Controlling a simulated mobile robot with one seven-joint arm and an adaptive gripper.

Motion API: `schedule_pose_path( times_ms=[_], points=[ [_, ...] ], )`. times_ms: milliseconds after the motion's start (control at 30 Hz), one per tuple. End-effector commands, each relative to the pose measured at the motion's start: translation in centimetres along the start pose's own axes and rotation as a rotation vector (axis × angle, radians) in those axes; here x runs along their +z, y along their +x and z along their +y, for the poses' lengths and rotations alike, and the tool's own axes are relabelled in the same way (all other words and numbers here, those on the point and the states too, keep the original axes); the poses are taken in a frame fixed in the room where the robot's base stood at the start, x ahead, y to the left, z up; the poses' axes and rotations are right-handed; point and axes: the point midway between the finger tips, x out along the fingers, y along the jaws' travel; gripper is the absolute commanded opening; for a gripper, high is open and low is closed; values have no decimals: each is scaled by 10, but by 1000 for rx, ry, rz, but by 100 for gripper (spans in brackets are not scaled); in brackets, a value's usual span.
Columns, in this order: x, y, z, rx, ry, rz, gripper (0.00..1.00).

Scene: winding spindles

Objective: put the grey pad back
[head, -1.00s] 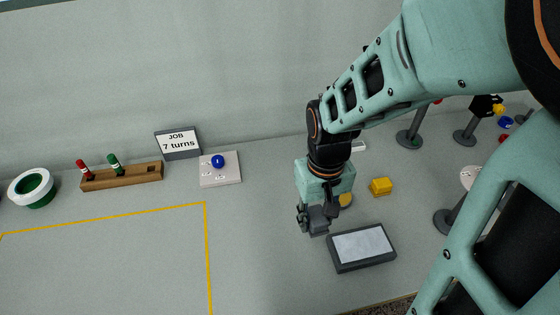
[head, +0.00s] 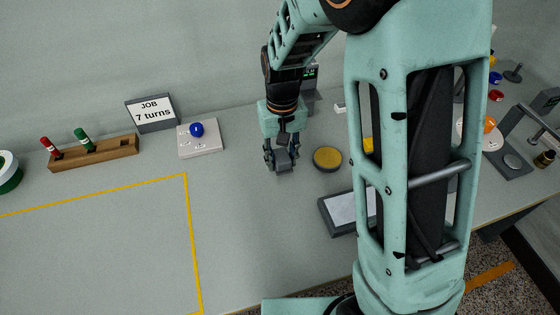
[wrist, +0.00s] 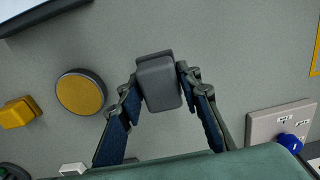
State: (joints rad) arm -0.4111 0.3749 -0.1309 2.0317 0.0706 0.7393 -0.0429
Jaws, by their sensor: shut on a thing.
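My gripper (head: 282,160) is low over the grey table, between the plate with the blue knob and a round yellow-topped disc. In the wrist view my gripper (wrist: 158,90) is shut on a dark grey rounded block, the grey pad (wrist: 158,84). The two fingers press on its sides. In the head view the grey pad (head: 283,157) is small and partly covered by the fingers. I cannot tell whether its underside touches the table.
The disc (head: 327,158) is just right of my gripper. A dark-framed tray (head: 338,212) and a yellow block (head: 368,145) are partly behind my arm. The yellow-outlined area is clear.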

Motion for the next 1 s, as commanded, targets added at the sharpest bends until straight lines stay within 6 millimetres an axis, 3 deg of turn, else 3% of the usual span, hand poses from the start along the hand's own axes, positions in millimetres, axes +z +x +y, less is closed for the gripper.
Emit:
schedule_pose_path(
  times_ms=[167,433,867,900,1000],
  points=[
    [-7,9,0,0,0,1,9],
    [-11,42,0,0,1,-1,9],
    [-11,47,0,0,1,0,9],
    [-11,47,0,0,1,0,33],
    [-11,46,0,0,0,0,44]
  ],
)
